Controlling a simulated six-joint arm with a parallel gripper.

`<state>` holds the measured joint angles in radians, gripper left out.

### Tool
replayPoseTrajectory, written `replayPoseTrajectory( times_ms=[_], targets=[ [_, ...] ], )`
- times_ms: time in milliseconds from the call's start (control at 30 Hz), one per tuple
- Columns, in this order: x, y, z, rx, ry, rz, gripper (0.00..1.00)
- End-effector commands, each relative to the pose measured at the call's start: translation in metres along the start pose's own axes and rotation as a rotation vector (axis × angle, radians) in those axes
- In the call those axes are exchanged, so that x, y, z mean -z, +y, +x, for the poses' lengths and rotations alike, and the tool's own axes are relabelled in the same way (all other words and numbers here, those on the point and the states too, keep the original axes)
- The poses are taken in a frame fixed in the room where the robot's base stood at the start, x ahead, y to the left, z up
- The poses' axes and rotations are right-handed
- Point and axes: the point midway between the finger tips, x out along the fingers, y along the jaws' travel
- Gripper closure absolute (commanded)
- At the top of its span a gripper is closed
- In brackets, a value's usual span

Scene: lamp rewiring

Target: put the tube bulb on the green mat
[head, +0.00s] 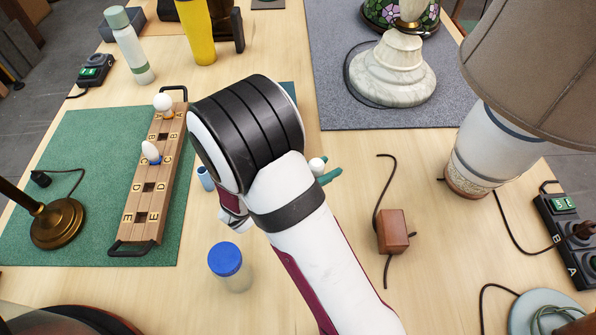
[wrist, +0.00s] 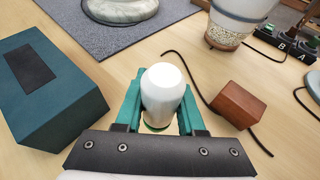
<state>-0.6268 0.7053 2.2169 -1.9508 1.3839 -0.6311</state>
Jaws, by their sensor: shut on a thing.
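My gripper (wrist: 160,95) is shut on the tube bulb (wrist: 163,88), a white, rounded, elongated bulb between its two teal fingers. In the head view my gripper (head: 325,172) is mostly hidden behind my arm; a teal fingertip and the white end of the bulb (head: 316,163) show to the right of the arm, over bare table. The green mat (head: 75,165) lies at the left of the table, well to the left of my gripper. It is not in the wrist view.
On the mat are a lettered wooden rack (head: 146,200) holding two bulbs and a brass lamp base (head: 58,222). A blue-lidded jar (head: 228,262) stands near the front. A teal box (wrist: 50,88) lies left of my gripper; a brown block (head: 392,231) with a cord lies right.

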Motion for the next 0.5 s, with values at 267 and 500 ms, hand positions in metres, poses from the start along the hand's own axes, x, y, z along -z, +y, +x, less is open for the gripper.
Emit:
replayPoseTrajectory(
  times_ms=[267,500],
  targets=[
    [-0.016,-0.016,0.005,0.000,0.000,0.002,1.00],
    [-0.050,-0.015,-0.009,-0.002,-0.001,0.005,1.00]
  ],
)
